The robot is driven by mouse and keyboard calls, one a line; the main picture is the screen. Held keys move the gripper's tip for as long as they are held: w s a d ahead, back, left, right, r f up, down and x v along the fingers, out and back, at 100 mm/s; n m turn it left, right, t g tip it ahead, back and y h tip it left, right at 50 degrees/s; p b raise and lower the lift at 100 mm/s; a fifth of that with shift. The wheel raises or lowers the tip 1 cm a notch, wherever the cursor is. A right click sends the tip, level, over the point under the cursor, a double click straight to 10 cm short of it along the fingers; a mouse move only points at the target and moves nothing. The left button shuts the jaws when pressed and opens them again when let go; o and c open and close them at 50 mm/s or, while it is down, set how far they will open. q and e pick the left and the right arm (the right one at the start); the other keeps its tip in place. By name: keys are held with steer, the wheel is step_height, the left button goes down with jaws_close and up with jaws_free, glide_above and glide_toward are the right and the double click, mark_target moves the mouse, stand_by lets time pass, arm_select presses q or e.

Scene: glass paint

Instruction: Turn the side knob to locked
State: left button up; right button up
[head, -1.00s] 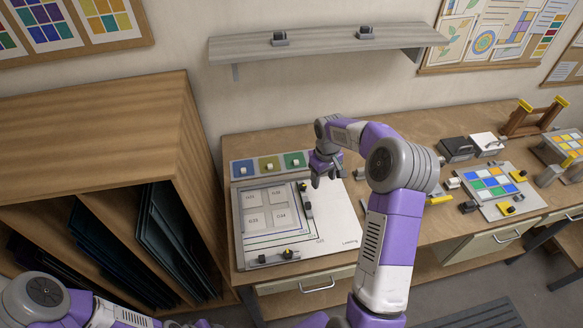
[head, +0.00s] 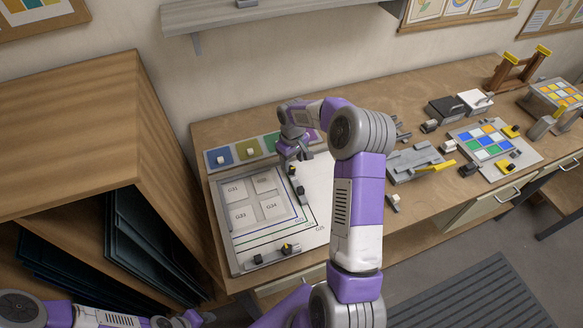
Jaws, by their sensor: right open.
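A pale board (head: 318,205) lies on the bench, with outlined nested lines and several labelled square tiles. A dark side clamp (head: 299,191) sits at the tiles' right edge, with a small knob (head: 292,170) at its far end. A similar dark clamp (head: 272,256) with a yellow-marked knob lies along the near edge. My right gripper (head: 297,156) is open, pointing down just beyond the side knob, close to it; I cannot tell whether they touch. Whether the knob is locked cannot be read.
Blue, olive and green pads (head: 247,151) with white knobs line the board's far edge. A grey fixture (head: 415,162) with a yellow handle and a colour-tile board (head: 519,148) stand to the right. A wooden rack (head: 75,130) rises close on the left.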

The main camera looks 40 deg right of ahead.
mark_target(292, 169)
steer(key=f, duration=0.3)
steer(key=shift+w+f, duration=0.2)
steer(key=shift+f, duration=0.45)
steer(key=c, duration=1)
steer(key=shift+c, duration=0.2)
